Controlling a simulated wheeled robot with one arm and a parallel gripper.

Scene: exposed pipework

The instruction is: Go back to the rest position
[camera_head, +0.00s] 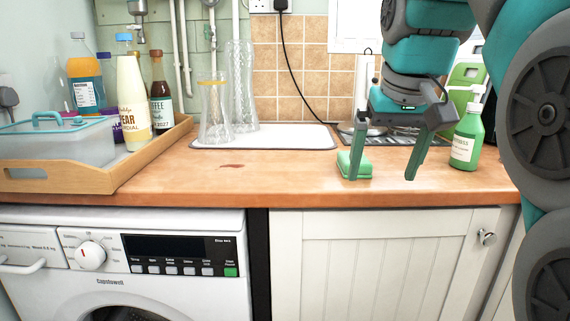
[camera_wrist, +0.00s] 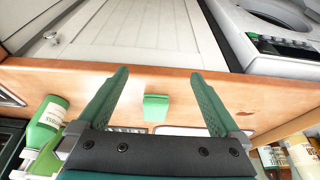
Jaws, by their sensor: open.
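My gripper (camera_head: 384,176) hangs fingers-down over the wooden counter (camera_head: 250,178), right of its middle. Its two green fingers are spread wide apart with nothing between them, as the wrist view (camera_wrist: 160,90) also shows. A small green block, perhaps a sponge (camera_head: 355,166), lies on the counter by the left finger in the head view. In the wrist view the green block (camera_wrist: 156,107) appears beyond the open fingers, apart from them. My teal and grey arm fills the upper right of the head view.
A green bottle (camera_head: 467,138) stands right of my gripper. A white tray (camera_head: 270,138) with tall glasses (camera_head: 214,110) is behind left. A wooden tray (camera_head: 90,176) with bottles and a lidded box stands at the left. A washing machine (camera_head: 130,260) and cupboard (camera_head: 370,255) are below.

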